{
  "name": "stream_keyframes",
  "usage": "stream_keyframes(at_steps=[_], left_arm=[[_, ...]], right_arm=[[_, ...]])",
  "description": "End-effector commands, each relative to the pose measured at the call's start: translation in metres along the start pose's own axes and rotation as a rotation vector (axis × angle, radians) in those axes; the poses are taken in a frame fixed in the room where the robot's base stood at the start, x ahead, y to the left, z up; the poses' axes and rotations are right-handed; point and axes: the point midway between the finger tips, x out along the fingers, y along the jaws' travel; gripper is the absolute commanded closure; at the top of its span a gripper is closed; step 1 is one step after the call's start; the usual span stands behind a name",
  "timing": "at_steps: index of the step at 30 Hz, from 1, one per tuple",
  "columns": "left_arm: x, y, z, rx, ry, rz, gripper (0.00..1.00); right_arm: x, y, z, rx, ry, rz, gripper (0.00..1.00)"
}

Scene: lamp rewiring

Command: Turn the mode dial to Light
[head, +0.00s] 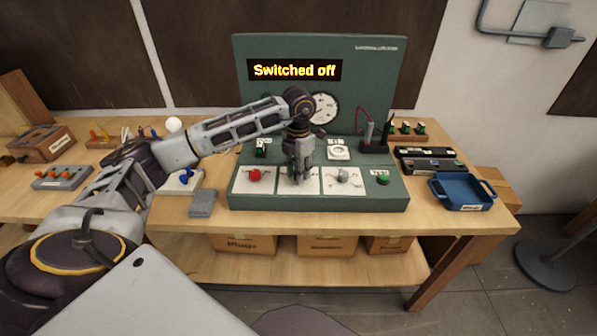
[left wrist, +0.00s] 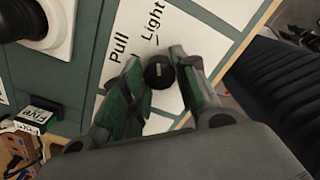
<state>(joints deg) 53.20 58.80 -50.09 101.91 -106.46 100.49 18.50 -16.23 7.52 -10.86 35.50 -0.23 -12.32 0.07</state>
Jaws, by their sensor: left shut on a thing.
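The mode dial (left wrist: 158,75) is a small black knob with a pale mark on a white plate (left wrist: 176,50). The plate carries the words "Pull" and "Light" beyond the knob in the left wrist view. My left gripper (left wrist: 160,84) is shut on the dial, one fingertip at each side. In the head view my left gripper (head: 303,178) points down at the middle plate of the green test panel (head: 320,202) and hides the dial. The panel's display (head: 294,70) reads "Switched off". My right gripper is not in view.
A red knob (head: 254,174) is left of the gripper; a grey knob (head: 343,175) and a green button (head: 382,180) are right of it. A blue tray (head: 462,205) stands at the right of the table. A grey block (head: 203,203) lies left of the panel.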

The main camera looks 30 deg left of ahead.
Motion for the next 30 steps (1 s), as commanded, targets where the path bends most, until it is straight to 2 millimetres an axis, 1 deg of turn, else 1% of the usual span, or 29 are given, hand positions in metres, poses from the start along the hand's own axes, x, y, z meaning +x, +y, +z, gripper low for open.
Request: stream_keyframes(at_steps=[1, 5, 6, 10, 11, 17, 20, 23, 26, 30], left_arm=[[-0.003, 0.001, 0.001, -0.001, -0.006, 0.002, 0.94], [-0.003, 0.001, 0.001, -0.002, -0.006, 0.002, 0.94], [-0.003, 0.001, 0.001, -0.002, -0.006, 0.002, 0.68], [-0.002, 0.001, 0.001, -0.002, -0.004, 0.001, 0.51], [-0.002, 0.001, 0.001, -0.002, -0.003, 0.001, 0.49], [-0.001, 0.0, 0.0, -0.001, -0.002, 0.0, 0.49], [-0.001, 0.0, 0.0, -0.001, -0.001, 0.0, 0.49], [-0.003, 0.0, 0.0, -0.001, -0.001, 0.0, 0.49], [-0.007, 0.0, 0.001, -0.001, -0.002, 0.001, 0.49], [-0.019, 0.0, 0.001, -0.001, -0.003, 0.001, 0.49]], right_arm=[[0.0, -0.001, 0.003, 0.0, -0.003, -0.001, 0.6], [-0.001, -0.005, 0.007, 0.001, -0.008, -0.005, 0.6], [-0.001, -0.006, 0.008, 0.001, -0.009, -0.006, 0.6], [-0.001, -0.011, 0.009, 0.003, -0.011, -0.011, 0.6], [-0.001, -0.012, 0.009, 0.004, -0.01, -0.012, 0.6], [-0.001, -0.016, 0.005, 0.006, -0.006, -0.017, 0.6], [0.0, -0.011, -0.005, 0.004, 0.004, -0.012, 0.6], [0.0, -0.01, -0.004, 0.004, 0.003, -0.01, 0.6], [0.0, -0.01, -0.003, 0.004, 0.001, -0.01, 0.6], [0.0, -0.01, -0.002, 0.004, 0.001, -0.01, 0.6]])
